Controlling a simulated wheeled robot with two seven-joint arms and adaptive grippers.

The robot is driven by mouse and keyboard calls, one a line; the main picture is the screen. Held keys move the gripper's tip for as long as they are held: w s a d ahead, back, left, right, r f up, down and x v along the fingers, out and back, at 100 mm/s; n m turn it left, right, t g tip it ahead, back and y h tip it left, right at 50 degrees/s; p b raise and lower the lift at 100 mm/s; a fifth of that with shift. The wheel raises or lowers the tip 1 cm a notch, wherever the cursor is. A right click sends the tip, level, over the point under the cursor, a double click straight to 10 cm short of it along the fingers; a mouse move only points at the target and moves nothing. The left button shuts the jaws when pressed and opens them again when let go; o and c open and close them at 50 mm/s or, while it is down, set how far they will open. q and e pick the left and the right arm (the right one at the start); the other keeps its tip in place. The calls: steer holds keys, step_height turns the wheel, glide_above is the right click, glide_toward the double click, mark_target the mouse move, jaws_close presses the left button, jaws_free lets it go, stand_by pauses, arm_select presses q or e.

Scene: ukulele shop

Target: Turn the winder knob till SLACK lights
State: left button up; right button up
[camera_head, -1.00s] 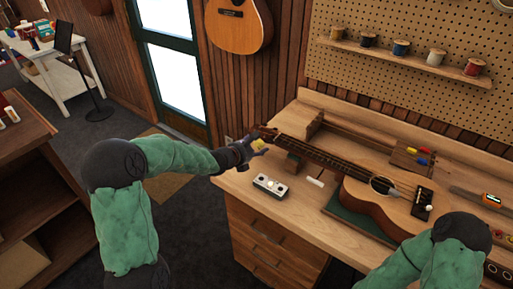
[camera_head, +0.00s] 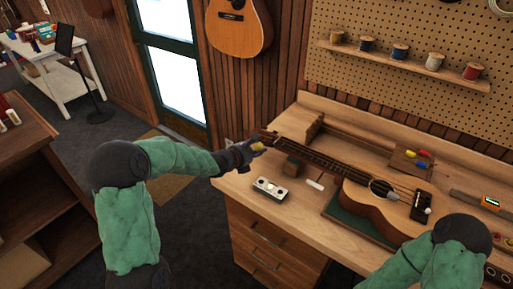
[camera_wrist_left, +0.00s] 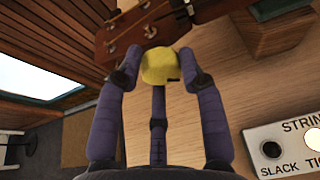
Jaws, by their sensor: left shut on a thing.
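The yellow winder knob (camera_wrist_left: 160,66) sits between the fingertips of my left gripper (camera_wrist_left: 161,68), which is shut on it at the ukulele's headstock (camera_wrist_left: 120,38). In the head view the left gripper (camera_head: 256,147) reaches in from the left to the headstock end of the ukulele (camera_head: 372,194), which lies on the bench. A white indicator box (camera_head: 270,189) stands on the bench below the headstock. In the left wrist view the SLACK lamp (camera_wrist_left: 271,149) is dark, and the lamp beside it (camera_wrist_left: 313,139) is whitish. My right gripper is out of view.
A rack with coloured handles (camera_head: 410,163) stands behind the ukulele. Thread spools line a wall shelf (camera_head: 400,62).

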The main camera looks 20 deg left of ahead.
arm_select(q)
steer(key=n+h+p, duration=0.1)
steer(key=p, duration=0.2)
steer(key=n+h+p, duration=0.1)
steer(key=n+p, duration=0.1)
steer(key=p, duration=0.2)
steer(key=n+h+p, duration=0.1)
steer(key=p, duration=0.2)
steer(key=shift+s+f+g+p, duration=0.2)
steer(key=shift+f+g+p, duration=0.15)
steer(key=shift+g, duration=0.05)
steer(key=shift+d+f+n+h+p, duration=0.15)
steer(key=shift+n+h+p, duration=0.55)
steer(key=shift+n+p, duration=0.35)
steer(key=shift+f+n+h+p, duration=0.15)
steer(key=shift+n+h+p, duration=0.35)
steer(key=shift+n, duration=0.65)
steer(key=shift+f+n+t+h, duration=0.1)
steer(key=shift+n+t+h, duration=0.3)
steer(key=shift+n, duration=0.7)
steer(key=n+h, duration=0.1)
steer(key=n, duration=0.1)
steer(key=n+t, duration=0.1)
steer(key=n, duration=0.1)
steer(key=shift+n+h+b, duration=0.4)
steer(key=shift+w+n+t, duration=0.1)
steer(key=shift+n+t, duration=0.6)
steer(key=shift+n, duration=0.8)
steer(key=shift+b, duration=0.3)
